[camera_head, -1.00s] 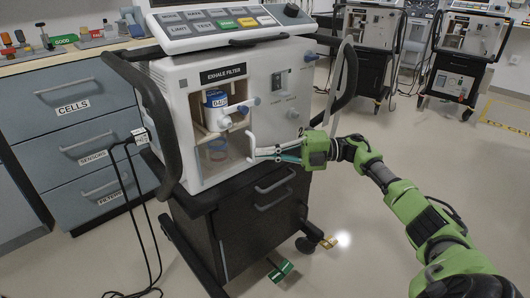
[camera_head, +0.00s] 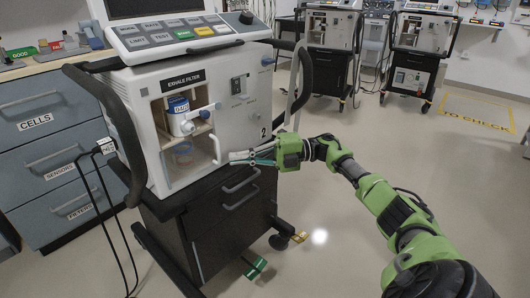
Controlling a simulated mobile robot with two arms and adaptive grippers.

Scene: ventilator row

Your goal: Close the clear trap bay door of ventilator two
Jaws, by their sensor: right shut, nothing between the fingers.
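Ventilator two (camera_head: 245,112), marked with a 2, stands on a black cart. Under its EXHALE FILTER label is an open-looking bay (camera_head: 163,150) holding a blue-and-white labelled filter (camera_head: 178,112) above a clear cup (camera_head: 182,153). A white upright handle (camera_head: 215,150) shows at the bay's right edge. The clear door panel itself is hard to make out, so I cannot tell its angle. My right gripper (camera_head: 235,157) is shut and empty, its fingertips just right of the handle; contact cannot be told. My left gripper is not in view.
A black cart handle (camera_head: 105,120) curves along the left side. A drawer cabinet (camera_head: 45,160) stands at left, with cables hanging beside the machine. Other ventilators (camera_head: 330,30) stand behind. The floor at right is clear around my arm.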

